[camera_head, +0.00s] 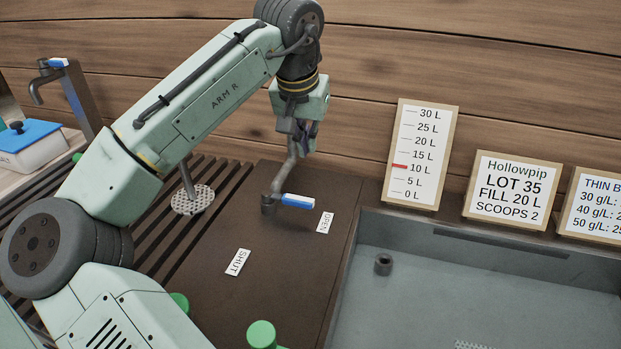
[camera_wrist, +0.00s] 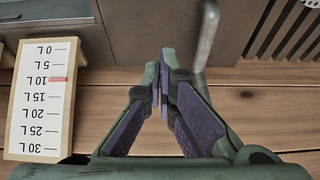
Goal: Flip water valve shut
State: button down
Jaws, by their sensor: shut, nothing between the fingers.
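The water valve's blue handle (camera_head: 298,201) sticks out from a dark pivot (camera_head: 268,203) on the brown deck. It points right, toward the OPEN label (camera_head: 325,222). The SHUT label (camera_head: 237,262) lies nearer the front, left of the handle. My gripper (camera_head: 300,142) is above and behind the handle, apart from it. A bent grey rod (camera_head: 280,178) rises from near the pivot toward my gripper. In the wrist view my gripper's fingers (camera_wrist: 165,58) are shut and empty, with a blurred grey rod (camera_wrist: 205,38) just right of them. The blue handle is not visible there.
A level board (camera_head: 420,150) has its red mark at 10 L; a sign (camera_head: 512,188) reads FILL 20 L. A grey basin (camera_head: 349,285) lies right of the deck. Green caps (camera_head: 261,334) stand in front. A plank wall (camera_head: 370,60) closes off the back.

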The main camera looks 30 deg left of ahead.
aim_at(287, 200)
jog(key=shift+f, duration=0.1)
jog(key=p+x, duration=0.1)
jog(key=x, duration=0.8)
jog(key=shift+w+f+p, duration=0.15)
jog(key=shift+f+p, duration=0.25)
jog(key=s, duration=0.3)
jog(key=shift+s+d+r+p, duration=0.15)
jog(key=shift+s+d+p, duration=0.05)
jog(key=shift+d+p, duration=0.2)
jog(key=shift+s+d, duration=0.1)
jog(key=shift+s, duration=0.05)
